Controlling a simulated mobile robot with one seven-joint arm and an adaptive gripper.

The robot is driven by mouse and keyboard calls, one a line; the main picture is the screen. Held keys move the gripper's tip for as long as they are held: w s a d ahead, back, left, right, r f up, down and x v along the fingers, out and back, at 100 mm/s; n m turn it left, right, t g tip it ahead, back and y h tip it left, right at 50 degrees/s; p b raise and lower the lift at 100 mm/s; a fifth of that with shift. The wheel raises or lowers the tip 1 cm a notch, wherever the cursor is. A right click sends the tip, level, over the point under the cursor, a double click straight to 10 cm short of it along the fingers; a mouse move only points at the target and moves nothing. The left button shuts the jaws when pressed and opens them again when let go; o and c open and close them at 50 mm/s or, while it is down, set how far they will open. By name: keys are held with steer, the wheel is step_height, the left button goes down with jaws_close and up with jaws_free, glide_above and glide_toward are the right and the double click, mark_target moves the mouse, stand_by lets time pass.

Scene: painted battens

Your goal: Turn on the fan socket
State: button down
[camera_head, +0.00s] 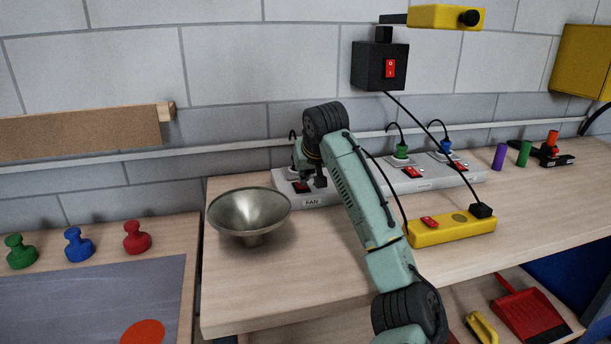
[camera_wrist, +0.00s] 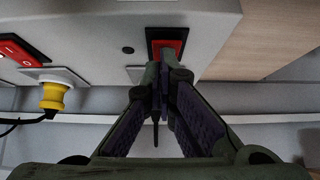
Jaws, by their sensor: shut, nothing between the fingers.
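The grey power strip (camera_head: 437,184) lies on the bench along the wall, with a "FAN" label (camera_head: 312,202) at its left end. The red fan switch (camera_head: 301,187) sits just by that label, partly hidden by my gripper (camera_head: 315,183). In the wrist view, a red rocker switch (camera_wrist: 168,48) in a dark frame is right in front of my gripper (camera_wrist: 160,76). The fingers are shut with nothing between them, and their tips overlap the switch's near edge. I cannot tell whether they touch it, nor which way the rocker is tipped.
A metal bowl (camera_head: 247,213) stands close left of the strip. Other red switches (camera_head: 411,172) and green (camera_head: 401,151) and blue (camera_head: 446,146) plugs with cables are further right. A yellow power strip (camera_head: 452,231) lies in front. A black switch box (camera_head: 379,66) hangs above.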

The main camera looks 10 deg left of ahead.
steer(key=shift+s+f+b, duration=0.15)
steer(key=shift+f+b, duration=0.55)
steer(key=shift+f, duration=0.15)
steer(key=shift+d+r+t, duration=0.1)
steer(key=shift+r+t, duration=0.3)
steer(key=shift+r, duration=0.05)
steer(key=shift+p, duration=0.35)
steer(key=shift+w+a+r+p, duration=0.3)
steer(key=shift+w+r+p, duration=0.15)
steer(key=shift+p, duration=0.35)
steer(key=shift+w+f, duration=0.1)
steer(key=shift+w, duration=0.1)
